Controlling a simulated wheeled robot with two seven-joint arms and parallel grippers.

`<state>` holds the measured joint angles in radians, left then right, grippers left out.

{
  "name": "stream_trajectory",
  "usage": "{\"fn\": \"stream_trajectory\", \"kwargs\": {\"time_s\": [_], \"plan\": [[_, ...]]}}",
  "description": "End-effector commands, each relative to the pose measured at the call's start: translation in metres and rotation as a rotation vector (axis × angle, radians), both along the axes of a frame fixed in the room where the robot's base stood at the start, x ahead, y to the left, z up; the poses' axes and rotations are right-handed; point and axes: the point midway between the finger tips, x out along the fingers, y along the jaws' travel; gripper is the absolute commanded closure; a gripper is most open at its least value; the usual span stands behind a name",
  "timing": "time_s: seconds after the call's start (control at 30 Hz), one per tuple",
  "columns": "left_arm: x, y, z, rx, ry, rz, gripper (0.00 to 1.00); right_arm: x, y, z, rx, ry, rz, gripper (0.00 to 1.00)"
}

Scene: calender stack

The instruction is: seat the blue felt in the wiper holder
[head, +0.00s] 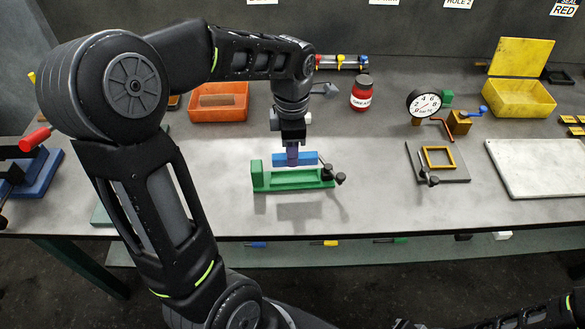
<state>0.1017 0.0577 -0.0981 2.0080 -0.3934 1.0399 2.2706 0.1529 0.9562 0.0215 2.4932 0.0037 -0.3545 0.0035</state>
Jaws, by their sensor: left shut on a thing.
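The blue felt (309,159) is a short blue bar, held level just above and behind the green wiper holder (290,181). The holder is a green trough with a taller block at its left end and dark knobs at its right end. My left gripper (292,158) points down and is shut on the middle of the felt. A gap seems to show between felt and trough, though the exact height is hard to tell.
An orange bin (219,103) stands behind left, and a red grease jar (361,94) behind right. A gauge (424,103), a yellow frame on a dark plate (438,172) and a pale slab (540,167) lie to the right. The table front edge is close to the holder.

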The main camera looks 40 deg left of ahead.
Motion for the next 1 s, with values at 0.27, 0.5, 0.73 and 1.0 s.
{"fn": "stream_trajectory", "kwargs": {"time_s": [0.27, 0.5, 0.73, 1.0], "plan": [[0.000, 0.000, -0.024, 0.001, 0.000, 0.000, 1.00, 0.000, 0.000, 0.003, -0.001, 0.001, -0.001, 1.00], [0.000, 0.000, -0.026, 0.000, 0.001, 0.000, 1.00, -0.001, 0.000, 0.003, -0.001, 0.001, -0.001, 1.00], [-0.001, 0.000, -0.055, 0.000, 0.004, -0.001, 1.00, -0.001, 0.000, 0.007, -0.002, 0.003, -0.001, 1.00], [0.000, 0.000, -0.061, 0.001, -0.001, 0.000, 1.00, -0.001, 0.000, 0.007, -0.003, 0.003, -0.001, 1.00]]}}
